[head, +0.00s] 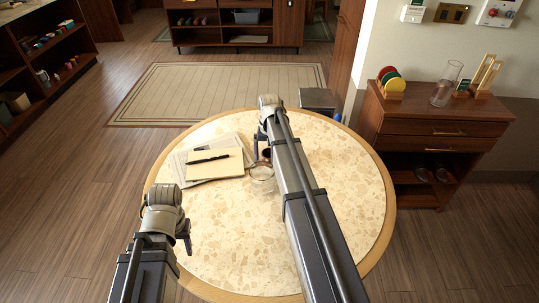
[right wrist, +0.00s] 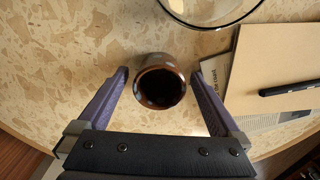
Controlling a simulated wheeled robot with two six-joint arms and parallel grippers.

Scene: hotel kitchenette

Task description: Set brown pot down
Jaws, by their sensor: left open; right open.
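The brown pot (right wrist: 160,88) stands upright on the round speckled table (head: 330,190), its dark opening facing the right wrist camera. In the head view only a small dark part of the pot (head: 266,153) shows; my right arm hides the rest. My right gripper (right wrist: 160,75) is open, with one finger on each side of the pot and a gap visible on both sides. In the head view the right gripper (head: 259,145) is over the far part of the table. My left gripper (head: 185,236) is open and empty near the table's left front edge.
A clear glass vessel (head: 262,179) stands close to the pot; its rim also shows in the right wrist view (right wrist: 212,24). Papers and a notepad (head: 215,164) with a black pen (head: 209,159) lie left of it. The table's front and right are clear. A wooden cabinet (head: 440,130) stands at right.

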